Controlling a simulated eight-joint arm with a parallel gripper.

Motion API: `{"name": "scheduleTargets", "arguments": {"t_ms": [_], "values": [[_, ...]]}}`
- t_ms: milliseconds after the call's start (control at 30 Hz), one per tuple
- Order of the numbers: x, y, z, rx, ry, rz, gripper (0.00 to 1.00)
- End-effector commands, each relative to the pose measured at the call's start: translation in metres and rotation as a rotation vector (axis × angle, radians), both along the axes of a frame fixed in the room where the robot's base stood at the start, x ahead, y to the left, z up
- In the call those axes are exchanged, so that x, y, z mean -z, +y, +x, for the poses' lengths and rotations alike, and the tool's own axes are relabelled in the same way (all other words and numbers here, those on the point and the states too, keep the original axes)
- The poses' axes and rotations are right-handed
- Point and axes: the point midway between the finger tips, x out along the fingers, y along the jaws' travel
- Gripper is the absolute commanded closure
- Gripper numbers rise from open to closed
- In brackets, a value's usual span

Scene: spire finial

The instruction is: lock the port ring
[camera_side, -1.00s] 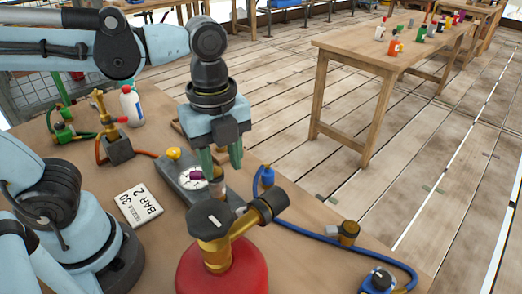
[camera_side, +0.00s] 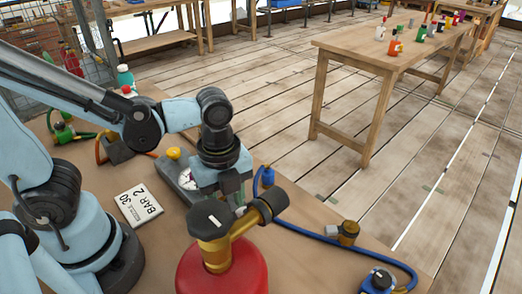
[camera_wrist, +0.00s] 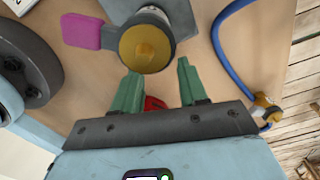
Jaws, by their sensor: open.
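In the wrist view a round brass-faced fitting (camera_wrist: 145,48) with a flat magenta tab (camera_wrist: 82,30) on its left side stands at a grey plate (camera_wrist: 180,22). It may be the port ring, but I cannot tell for certain. My gripper (camera_wrist: 158,70) has its two green fingers apart, just below the fitting, with nothing visible held between them. In the side view my gripper (camera_side: 236,196) is low over the grey gauge block (camera_side: 168,170), behind the red cylinder's valve. The block is partly covered by my gripper, and the fingertips are partly hidden.
The red cylinder (camera_side: 222,270) with its brass and black valve (camera_side: 238,222) stands at the front. A blue hose (camera_side: 310,236) with a brass fitting (camera_side: 347,232) runs to the right. A yellow knob (camera_side: 173,153) is near the block.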

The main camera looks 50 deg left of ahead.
Motion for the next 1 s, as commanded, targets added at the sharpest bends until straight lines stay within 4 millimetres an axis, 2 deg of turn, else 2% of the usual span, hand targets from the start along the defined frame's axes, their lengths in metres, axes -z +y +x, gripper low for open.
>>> {"name": "scheduleTargets", "arguments": {"t_ms": [300, 667, 767, 933, 967, 1000], "values": [[0.020, 0.000, 0.000, 0.000, 0.000, 0.000, 0.57], [0.023, 0.000, 0.000, 0.000, 0.000, 0.000, 0.57], [0.023, 0.000, 0.000, 0.000, 0.000, 0.000, 0.70], [0.023, 0.000, 0.000, 0.000, 0.000, 0.000, 0.96], [0.023, 0.000, 0.000, 0.000, 0.000, 0.000, 1.00], [0.023, 0.000, 0.000, 0.000, 0.000, 0.000, 1.00]]}}
